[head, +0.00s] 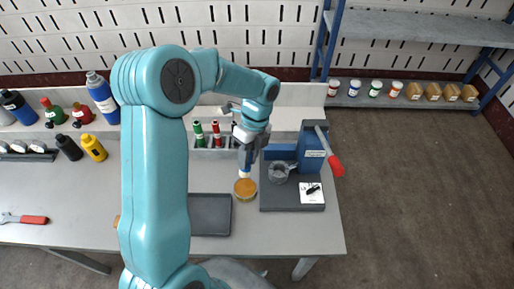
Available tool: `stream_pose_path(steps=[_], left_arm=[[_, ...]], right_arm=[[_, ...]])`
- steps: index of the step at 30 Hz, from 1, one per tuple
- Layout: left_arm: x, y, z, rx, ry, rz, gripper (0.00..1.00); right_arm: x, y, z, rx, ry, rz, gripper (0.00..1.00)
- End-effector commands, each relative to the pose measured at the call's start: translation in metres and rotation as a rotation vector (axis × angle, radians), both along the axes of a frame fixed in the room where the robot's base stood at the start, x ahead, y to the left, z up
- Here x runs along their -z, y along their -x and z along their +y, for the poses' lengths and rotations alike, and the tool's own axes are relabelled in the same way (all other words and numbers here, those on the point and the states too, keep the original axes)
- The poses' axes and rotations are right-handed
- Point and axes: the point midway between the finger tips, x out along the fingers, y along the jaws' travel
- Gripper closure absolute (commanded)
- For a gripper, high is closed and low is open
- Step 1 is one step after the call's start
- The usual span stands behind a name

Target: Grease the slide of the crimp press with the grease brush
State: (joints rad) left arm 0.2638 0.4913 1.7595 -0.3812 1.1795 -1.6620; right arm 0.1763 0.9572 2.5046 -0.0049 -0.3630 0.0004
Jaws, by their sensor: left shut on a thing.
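My left gripper (247,143) is shut on the grease brush (245,170), which points down with a blue and pale lower part. The brush is right over a small round tin with an orange-yellow top (245,189); I cannot tell whether its tip touches the tin. The crimp press (312,157) stands to the right, blue with a red-handled lever (335,164), on a dark base plate (277,197). A grey round part (280,172) sits at its front left. I cannot make out the slide clearly. My right gripper is not in view.
A dark empty tray (210,214) lies left of the tin. A rack with green and red bottles (214,134) stands behind the gripper. Several bottles (94,148) stand at the left. The table's right edge is close beyond the press.

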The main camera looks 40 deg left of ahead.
Motion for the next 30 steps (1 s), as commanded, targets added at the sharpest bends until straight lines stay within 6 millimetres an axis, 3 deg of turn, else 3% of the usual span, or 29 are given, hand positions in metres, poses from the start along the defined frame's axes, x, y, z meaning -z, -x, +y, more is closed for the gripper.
stream_pose_path(steps=[8,19,30], left_arm=[[0.015,0.003,-0.001,-0.003,0.004,0.016,1.00],[0.056,0.000,-0.001,0.000,0.004,0.015,1.00],[0.059,-0.001,0.000,0.001,0.003,0.014,1.00]], right_arm=[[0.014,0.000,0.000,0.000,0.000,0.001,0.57],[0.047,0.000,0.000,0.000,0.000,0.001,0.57],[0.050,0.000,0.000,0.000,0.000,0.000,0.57]])
